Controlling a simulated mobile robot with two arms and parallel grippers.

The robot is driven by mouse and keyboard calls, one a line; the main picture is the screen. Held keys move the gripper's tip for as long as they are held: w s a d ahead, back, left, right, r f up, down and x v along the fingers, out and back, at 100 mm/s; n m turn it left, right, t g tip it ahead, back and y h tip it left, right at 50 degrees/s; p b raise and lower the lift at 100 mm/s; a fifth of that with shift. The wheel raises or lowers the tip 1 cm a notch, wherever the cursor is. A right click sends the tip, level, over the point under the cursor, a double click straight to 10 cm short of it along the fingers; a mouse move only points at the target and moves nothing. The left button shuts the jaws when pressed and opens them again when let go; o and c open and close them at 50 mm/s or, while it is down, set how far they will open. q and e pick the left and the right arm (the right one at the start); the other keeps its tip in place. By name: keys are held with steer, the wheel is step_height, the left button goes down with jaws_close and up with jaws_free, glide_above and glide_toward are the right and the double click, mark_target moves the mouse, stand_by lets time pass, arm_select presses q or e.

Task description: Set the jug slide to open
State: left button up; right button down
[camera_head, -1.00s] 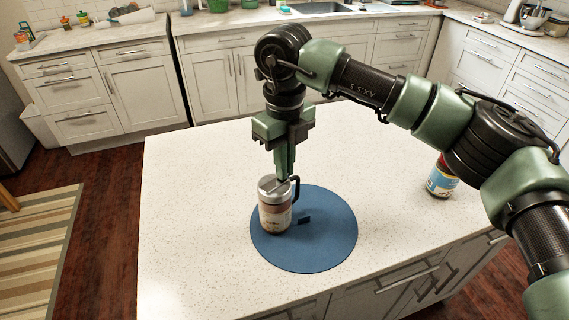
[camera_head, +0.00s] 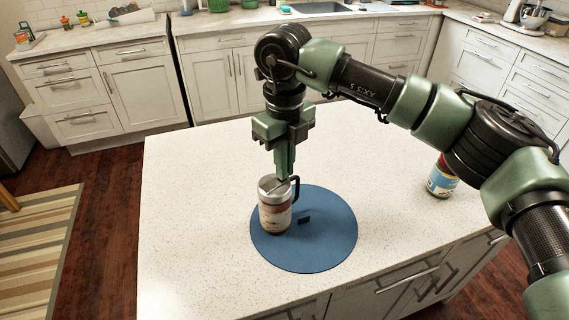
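The jug (camera_head: 275,212) is a small insulated mug with a pale, brownish printed body, a grey metallic lid and a dark handle on its right. It stands upright on the left part of a round blue mat (camera_head: 325,245). My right gripper (camera_head: 283,179) points straight down with its fingertips at the top of the lid. The fingers look close together, and I cannot tell whether they hold the slide. The slide is hidden or too small to make out. My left gripper is not in view.
The mat lies on a white speckled island counter (camera_head: 190,200). A small dark piece (camera_head: 304,220) lies on the mat right of the jug. A jar with a blue and yellow label (camera_head: 441,182) stands at the right, partly behind my arm. The counter's left side is clear.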

stand_by(0.3)
steer(key=shift+w+d+b, duration=0.45)
steer(key=shift+w+d, duration=0.4)
steer(key=shift+d, duration=0.15)
steer(key=c, duration=1.6)
jaws_free()
step_height(320, 180, up, 8)
steer(key=b, duration=0.1)
